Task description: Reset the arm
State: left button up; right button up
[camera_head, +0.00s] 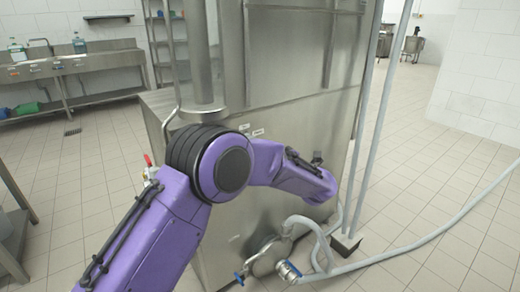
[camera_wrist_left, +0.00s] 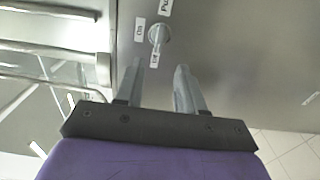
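My left arm (camera_head: 160,225) is purple. It comes in from the lower left of the head view, bends at a dark elbow joint, and its forearm (camera_head: 300,180) reaches right in front of a steel machine (camera_head: 300,65). My left gripper is not clearly seen in the head view. In the left wrist view my left gripper (camera_wrist_left: 160,65) is open, its two grey fingers apart with nothing between them. Just beyond the fingertips is a round switch (camera_wrist_left: 158,34) on a steel panel, with small labels beside it, one reading "On". Whether the fingers touch the panel cannot be told. My right gripper is not in view.
A steel sink counter (camera_head: 75,65) with bottles stands at the back left. Pale pipes (camera_head: 375,120) rise right of the machine. A pump with a blue-handled valve (camera_head: 265,258) sits low beside it, and a hose (camera_head: 440,232) runs right. The tiled floor at right is mostly clear.

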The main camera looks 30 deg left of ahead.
pick_arm(q)
jog(key=shift+s+d, duration=0.1)
jog(key=shift+d, duration=0.1)
dwell(0.3)
notch_tip(320, 180, down, 12)
jog(key=s+d+m+t+h+p, duration=0.25)
jog(key=m+t+h, duration=0.35)
jog(key=m, duration=0.8)
jog(key=s+f+m+g+h+p, duration=0.25)
jog(key=s+f+m+h, duration=0.3)
jog(key=s+f, duration=0.5)
jog(key=s+f+m+g+h+p, duration=0.1)
jog(key=s+f+m+g+p, duration=0.1)
jog(key=s, duration=1.2)
jog(key=s+f+m+g+p, duration=0.3)
jog(key=s+f+g+p, duration=0.1)
jog(key=s, duration=1.1)
jog(key=shift+s+f+g+h, duration=0.2)
jog(key=shift+f+g+h, duration=0.15)
jog(key=shift+g, duration=0.2)
